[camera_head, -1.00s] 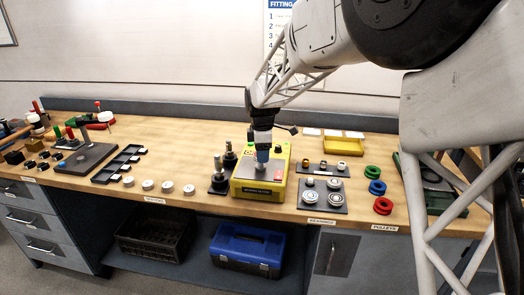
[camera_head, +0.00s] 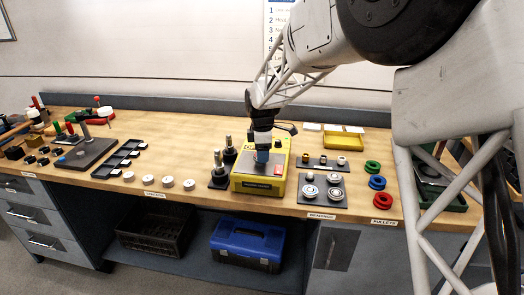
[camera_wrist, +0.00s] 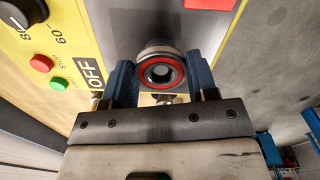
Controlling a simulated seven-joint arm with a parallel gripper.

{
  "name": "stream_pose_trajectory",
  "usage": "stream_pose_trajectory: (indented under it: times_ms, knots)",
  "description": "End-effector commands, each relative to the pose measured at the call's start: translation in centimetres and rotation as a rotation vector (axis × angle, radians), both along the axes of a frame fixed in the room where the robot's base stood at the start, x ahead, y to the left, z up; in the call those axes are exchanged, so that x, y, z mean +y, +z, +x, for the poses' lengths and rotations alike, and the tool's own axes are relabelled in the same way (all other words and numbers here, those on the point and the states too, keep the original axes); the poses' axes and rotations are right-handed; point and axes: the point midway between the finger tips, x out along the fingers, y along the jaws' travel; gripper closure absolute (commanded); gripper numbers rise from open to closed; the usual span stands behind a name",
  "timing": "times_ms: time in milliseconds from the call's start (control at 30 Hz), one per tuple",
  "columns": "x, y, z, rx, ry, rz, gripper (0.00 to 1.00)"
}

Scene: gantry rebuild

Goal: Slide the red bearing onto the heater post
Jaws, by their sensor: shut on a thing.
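The yellow bearing heater (camera_head: 262,186) stands at the bench's front edge, with a grey top plate. My gripper (camera_head: 262,155) points down over this plate. In the wrist view my gripper (camera_wrist: 160,76) has its blue fingers on either side of the red bearing (camera_wrist: 161,54), a pale ring with a red face, and is shut on it. A grey round shape shows within the bore; I cannot tell whether it is the heater post. The post is not clearly visible in the head view, where my gripper covers that spot.
Dark stands with upright metal posts (camera_head: 218,168) are close left of the heater. A bearing plate (camera_head: 320,191) lies to its right, then coloured pulleys (camera_head: 376,182). White discs (camera_head: 148,180) line the front edge. A yellow tray (camera_head: 343,142) lies behind.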

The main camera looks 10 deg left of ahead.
Motion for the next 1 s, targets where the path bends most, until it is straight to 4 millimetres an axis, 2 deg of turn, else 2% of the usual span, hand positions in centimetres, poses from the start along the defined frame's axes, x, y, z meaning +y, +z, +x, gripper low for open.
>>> stream_pose_trajectory:
  times_ms: [933,967,1000]
  knots:
    - [0.00,-0.87,0.00,0.000,0.000,0.000,0.73]
    - [0.01,-0.87,0.00,0.000,0.000,0.000,0.42]
    - [0.00,-0.88,0.00,0.000,0.000,0.000,0.36]
